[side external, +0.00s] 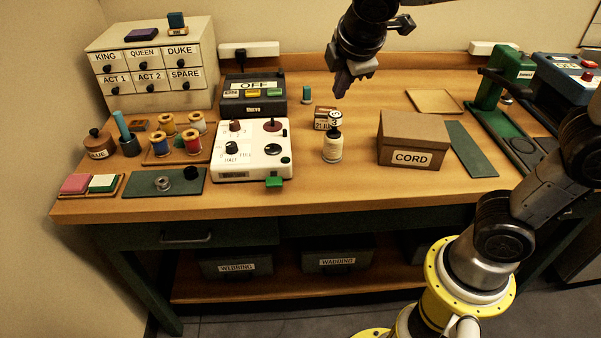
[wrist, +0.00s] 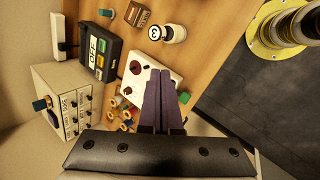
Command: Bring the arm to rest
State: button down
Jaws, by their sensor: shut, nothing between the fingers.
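My gripper (side external: 341,92) hangs in the air above the back middle of the wooden table (side external: 375,185), clear of everything on it. Its dark fingers are together and empty. In the wrist view the closed fingers (wrist: 160,78) point over the table, with the white control box (wrist: 140,72) seen beyond them. Part of my arm between wrist and base is out of the side view.
The white control box (side external: 235,165), a drawer cabinet (side external: 150,70) and thread spools (side external: 190,140) fill the left. A green press (side external: 510,75) stands right. The air around my gripper is free.

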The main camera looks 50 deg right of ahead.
jog(key=s+d+m+y, duration=0.25)
jog(key=s+m, duration=0.35)
jog(key=s, duration=0.6)
jog(key=s+a+f+m+y, duration=0.1)
jog(key=s+a+f+m, duration=0.2)
jog(key=s+f+m, duration=0.1)
jog(key=shift+s+f+m+t+y, duration=0.3)
jog(key=shift+s+f+m+y, duration=0.1)
jog(key=shift+s+m, duration=0.6)
